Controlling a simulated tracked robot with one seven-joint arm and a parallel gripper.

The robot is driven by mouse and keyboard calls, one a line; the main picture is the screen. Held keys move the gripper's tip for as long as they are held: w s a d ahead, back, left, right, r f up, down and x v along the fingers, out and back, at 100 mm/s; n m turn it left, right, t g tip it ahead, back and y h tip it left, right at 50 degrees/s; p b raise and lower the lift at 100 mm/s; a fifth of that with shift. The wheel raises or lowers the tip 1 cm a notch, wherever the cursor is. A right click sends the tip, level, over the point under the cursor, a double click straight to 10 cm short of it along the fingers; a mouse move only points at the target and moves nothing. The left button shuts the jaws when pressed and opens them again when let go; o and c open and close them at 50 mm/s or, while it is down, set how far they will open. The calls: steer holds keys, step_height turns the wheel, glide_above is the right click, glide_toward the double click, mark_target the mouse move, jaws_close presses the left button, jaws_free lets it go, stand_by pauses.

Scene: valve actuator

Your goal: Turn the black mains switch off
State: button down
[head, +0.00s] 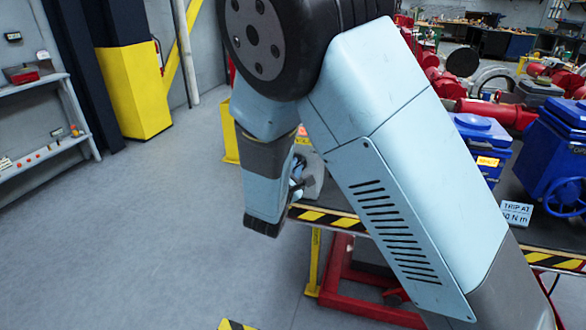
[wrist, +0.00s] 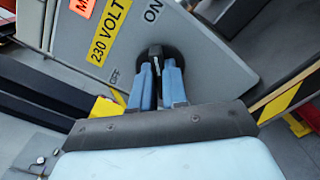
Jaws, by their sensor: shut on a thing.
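The black mains switch (wrist: 155,50) is on a grey panel (wrist: 215,50) in the wrist view. Its handle stands between the two blue fingers of my gripper (wrist: 159,75), which are shut on it. The handle's upper end points roughly toward the "ON" mark (wrist: 153,10); the "OFF" mark (wrist: 115,78) is to the lower left. The fingers hide the lower part of the switch. In the head view my gripper (head: 297,172) is mostly hidden by my arm, and the switch cannot be made out there.
A yellow "230 VOLT" label (wrist: 108,32) is on the panel. In the head view, a bench edge with black and yellow stripes (head: 325,217) runs behind my arm. Blue actuators (head: 555,150) and red pipework (head: 495,112) stand at the right. Open floor (head: 130,240) lies at the left.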

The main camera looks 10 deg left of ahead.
steer(key=shift+n, duration=0.3)
steer(key=shift+a+f+n, duration=0.1)
steer(key=shift+a+n, duration=0.05)
steer(key=shift+n, duration=4)
steer(key=shift+a+n, duration=0.15)
steer(key=shift+n, duration=4)
steer(key=shift+s, duration=0.1)
steer(key=c, duration=1.1)
jaws_free()
steer(key=shift+c, duration=0.2)
